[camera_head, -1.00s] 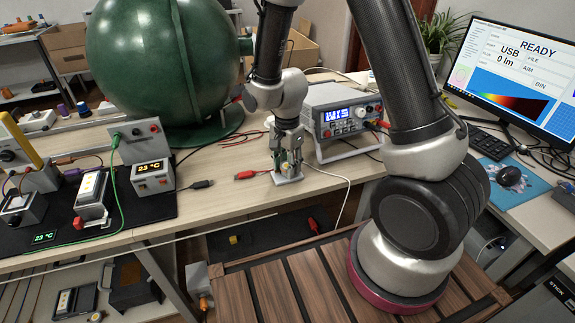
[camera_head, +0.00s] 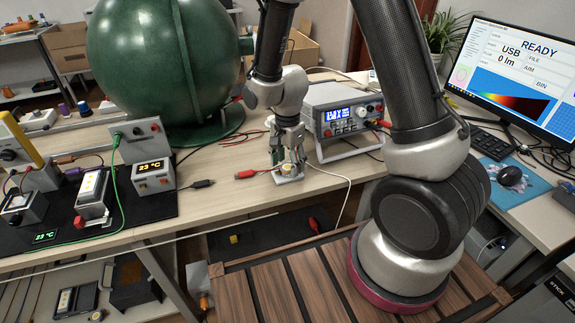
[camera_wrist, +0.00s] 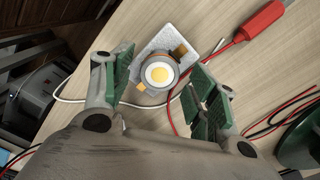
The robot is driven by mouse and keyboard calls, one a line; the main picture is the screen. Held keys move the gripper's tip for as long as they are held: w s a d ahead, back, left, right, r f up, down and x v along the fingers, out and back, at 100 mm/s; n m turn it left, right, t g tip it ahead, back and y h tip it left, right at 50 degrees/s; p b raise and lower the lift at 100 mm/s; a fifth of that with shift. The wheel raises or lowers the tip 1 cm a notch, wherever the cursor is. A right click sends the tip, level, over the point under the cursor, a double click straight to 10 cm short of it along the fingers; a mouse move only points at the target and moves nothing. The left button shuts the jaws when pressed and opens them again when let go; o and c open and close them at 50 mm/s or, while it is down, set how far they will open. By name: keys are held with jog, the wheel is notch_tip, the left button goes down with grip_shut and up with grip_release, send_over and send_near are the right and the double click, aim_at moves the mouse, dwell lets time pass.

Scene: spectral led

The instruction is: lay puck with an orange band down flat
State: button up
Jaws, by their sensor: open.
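The puck with an orange band (camera_wrist: 160,74) lies face up on a small grey metal plate (camera_wrist: 141,52), its round yellow centre ringed in white. Orange shows at its side in the wrist view. In the head view the puck (camera_head: 288,156) sits on the plate (camera_head: 289,177) and looks flat. My gripper (camera_wrist: 163,92) is open, with one green-padded finger on each side of the puck and a gap to both. In the head view my gripper (camera_head: 288,160) is low over the plate.
A red connector (camera_wrist: 264,20) with its cable lies close to the plate. A power supply (camera_head: 342,113) stands to the right, and a large green sphere (camera_head: 160,60) behind left. A white cable (camera_head: 335,178) runs beside the plate.

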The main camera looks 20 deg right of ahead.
aim_at(288, 167)
notch_tip(288, 167, up, 11)
jog(key=s+d+r+n+t, duration=0.2)
jog(key=s+d+r+n, duration=0.35)
jog(key=d+r, duration=0.4)
jog(key=s+d+r+n+t, duration=0.1)
jog(key=s+d+r+n, duration=0.1)
jog(key=s, duration=0.4)
jog(key=s+d+r+n+t, duration=0.1)
jog(key=s+d+r+n, duration=0.2)
jog(key=s+r, duration=0.3)
jog(key=shift+s+r+n, duration=0.4)
jog(key=shift+s+n, duration=0.4)
jog(key=shift+n, duration=0.05)
